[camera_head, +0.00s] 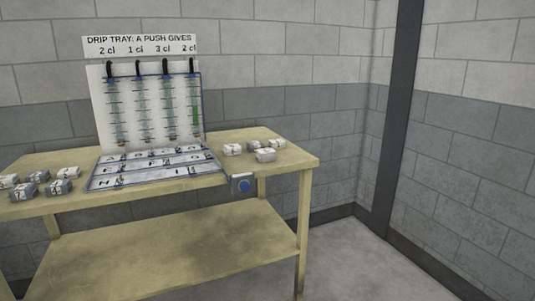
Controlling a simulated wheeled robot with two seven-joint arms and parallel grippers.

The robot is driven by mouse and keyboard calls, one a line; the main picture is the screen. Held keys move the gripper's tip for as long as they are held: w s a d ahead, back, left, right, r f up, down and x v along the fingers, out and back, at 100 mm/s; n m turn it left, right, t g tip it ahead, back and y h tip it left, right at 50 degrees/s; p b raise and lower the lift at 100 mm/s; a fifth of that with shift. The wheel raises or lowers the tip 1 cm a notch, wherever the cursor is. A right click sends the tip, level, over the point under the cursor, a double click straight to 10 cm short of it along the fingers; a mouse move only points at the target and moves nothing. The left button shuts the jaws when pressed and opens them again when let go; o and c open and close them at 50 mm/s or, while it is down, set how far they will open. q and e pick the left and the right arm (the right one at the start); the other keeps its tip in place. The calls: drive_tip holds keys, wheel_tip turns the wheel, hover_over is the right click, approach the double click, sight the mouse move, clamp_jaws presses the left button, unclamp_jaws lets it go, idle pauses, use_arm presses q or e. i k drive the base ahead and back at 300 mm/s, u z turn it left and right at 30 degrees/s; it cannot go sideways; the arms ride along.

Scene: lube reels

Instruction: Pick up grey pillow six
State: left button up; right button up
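Several small grey and white pillow-shaped packs with dark marks lie on the yellowish table (290,163). On the left part are packs in a back row, including one at the back right (68,172), and greyer packs in front, one (25,191) beside another (57,187). On the right part are a white pack (232,149), a greyer pack (265,155), and others behind them. The marks are too small to read, so I cannot tell which is grey pillow six. Neither of my grippers is in view.
A white board with several gauge tubes (143,105) stands at the table's back. A sloped, lettered tray (155,168) lies before it. A grey box with a blue button (243,185) is at the front edge. The lower shelf (180,245) is empty.

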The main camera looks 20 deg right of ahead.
sight(252, 146)
drive_tip(key=z, duration=0.65)
drive_tip(key=i, duration=1.35)
drive_tip(key=u, duration=0.7)
